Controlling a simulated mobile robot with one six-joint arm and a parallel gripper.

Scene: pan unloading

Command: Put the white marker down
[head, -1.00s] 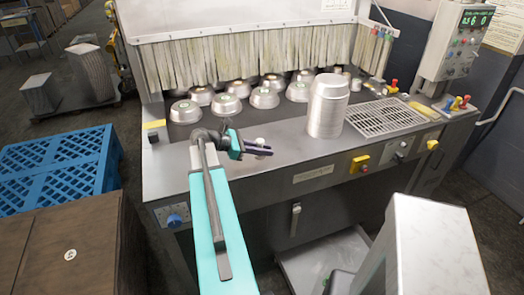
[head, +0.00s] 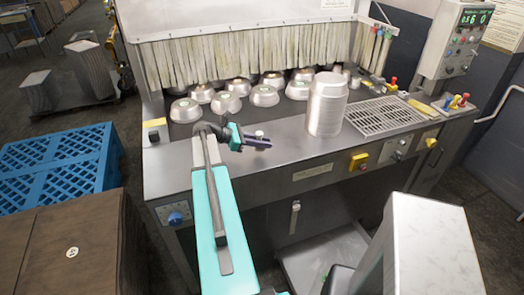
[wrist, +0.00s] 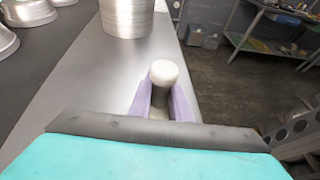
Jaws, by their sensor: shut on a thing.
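The white marker (wrist: 163,74) shows in the wrist view as a pale, rounded end standing up between my two purple fingers. My gripper (wrist: 163,104) is shut on it, and the fingers hide its lower part. In the head view, the marker (head: 259,134) is a tiny pale spot at my gripper (head: 262,142). The gripper is over the front part of the steel table (head: 285,160), left of the pan stack. I cannot tell whether the marker touches the table.
A tall stack of silver pans (head: 327,108) stands right of my gripper. Several single pans (head: 226,103) sit behind, before a strip curtain (head: 240,58). A metal grate (head: 382,116) lies to the right. The table's front left is bare.

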